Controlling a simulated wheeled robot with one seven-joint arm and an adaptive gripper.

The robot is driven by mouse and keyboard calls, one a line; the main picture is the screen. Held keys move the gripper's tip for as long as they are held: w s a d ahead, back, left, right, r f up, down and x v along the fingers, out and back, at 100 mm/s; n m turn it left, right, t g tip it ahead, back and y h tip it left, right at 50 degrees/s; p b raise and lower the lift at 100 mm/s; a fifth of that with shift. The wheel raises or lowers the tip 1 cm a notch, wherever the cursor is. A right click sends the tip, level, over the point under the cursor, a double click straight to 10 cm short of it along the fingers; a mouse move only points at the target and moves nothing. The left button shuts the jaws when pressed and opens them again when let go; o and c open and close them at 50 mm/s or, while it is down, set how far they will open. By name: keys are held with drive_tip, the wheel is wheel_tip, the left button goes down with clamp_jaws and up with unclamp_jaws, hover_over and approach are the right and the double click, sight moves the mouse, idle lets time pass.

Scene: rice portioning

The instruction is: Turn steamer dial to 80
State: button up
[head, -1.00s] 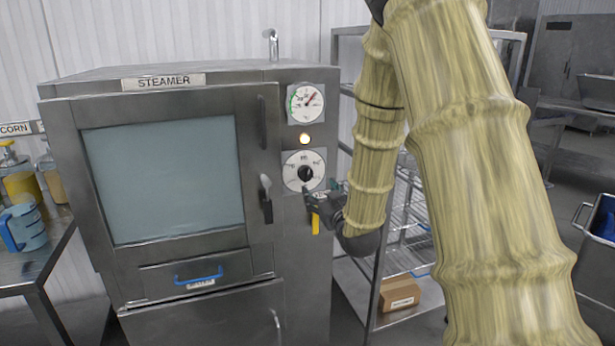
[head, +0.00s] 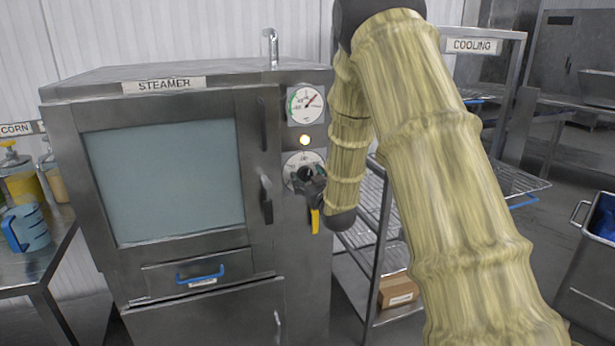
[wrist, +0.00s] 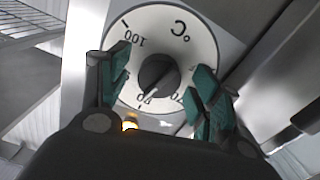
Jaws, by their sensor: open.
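The steamer (head: 185,130) has a white round dial (head: 293,160) with a black knob on its front, right of the door. In the wrist view the dial (wrist: 198,35) appears turned over, with 100 at upper left and °C at upper right. Its dark knob (wrist: 155,75) lies between my fingers, with a pale line pointing toward the lower numbers, which are partly hidden. My gripper (wrist: 162,66) is open, a finger on each side of the knob; I cannot tell whether they touch it. In the head view my gripper (head: 312,184) covers the dial's lower right and most of the knob.
A lit amber lamp (head: 305,140) and a round gauge (head: 306,104) sit above the dial. The steamer's door handle (head: 266,198) is close left of my gripper. A wire rack (head: 375,200) stands to the right. A measuring jug (head: 27,228) is on the left table.

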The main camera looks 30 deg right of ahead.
drive_tip(key=shift+w, duration=0.2)
drive_tip(key=c, duration=1)
drive_tip(key=shift+f+n+b, duration=0.1)
drive_tip(key=shift+n+b, duration=0.5)
drive_tip(key=shift+n, duration=0.1)
drive_tip(key=shift+d+n+b, duration=0.1)
drive_tip(key=shift+n+b, duration=0.3)
drive_tip(key=shift+n, duration=0.5)
drive_tip(key=o, duration=1)
drive_tip(key=shift+s, duration=0.1)
